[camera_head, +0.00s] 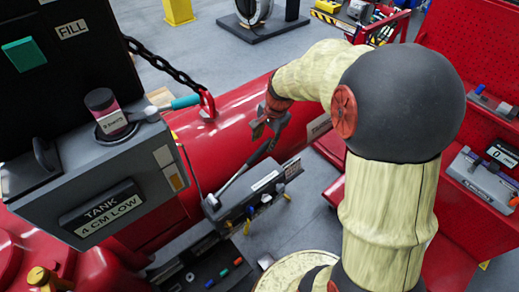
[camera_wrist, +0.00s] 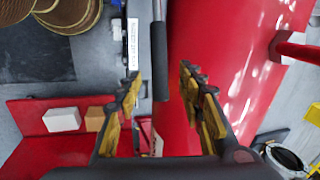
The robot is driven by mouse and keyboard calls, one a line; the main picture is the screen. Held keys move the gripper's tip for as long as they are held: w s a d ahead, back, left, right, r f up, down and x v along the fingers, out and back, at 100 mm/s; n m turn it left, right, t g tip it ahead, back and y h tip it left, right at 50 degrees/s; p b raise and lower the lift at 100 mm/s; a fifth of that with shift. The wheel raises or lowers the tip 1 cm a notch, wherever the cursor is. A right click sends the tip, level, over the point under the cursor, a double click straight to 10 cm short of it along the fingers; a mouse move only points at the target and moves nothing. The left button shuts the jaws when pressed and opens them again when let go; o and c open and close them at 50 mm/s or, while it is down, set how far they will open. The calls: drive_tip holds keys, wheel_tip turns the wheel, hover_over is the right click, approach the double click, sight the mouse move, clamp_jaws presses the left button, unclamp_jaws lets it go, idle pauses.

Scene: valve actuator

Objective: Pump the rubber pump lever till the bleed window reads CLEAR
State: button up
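The pump lever (camera_head: 240,174) is a grey rod with a black grip, slanting up from a grey block towards my gripper. My gripper (camera_head: 268,126) is at the lever's upper end, in front of the red pipe. In the wrist view its two yellow-padded fingers (camera_wrist: 163,100) stand wide apart. The lever's black grip (camera_wrist: 159,60) lies between the finger lines, nearer the left finger, with clear space on both sides. I cannot tell how deep it sits between the fingers. No bleed window reading can be made out.
A grey box at left carries a sign reading "TANK 4 CM LOW" (camera_head: 102,208) and a reservoir opening holding a bottle (camera_head: 106,112). A dark panel reads "FILL" (camera_head: 72,29).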

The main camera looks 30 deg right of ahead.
sight(262, 149)
drive_tip(key=x, duration=0.7)
drive_tip(key=shift+f, duration=0.15)
drive_tip(key=shift+c, duration=0.3)
clamp_jaws()
idle(0.5)
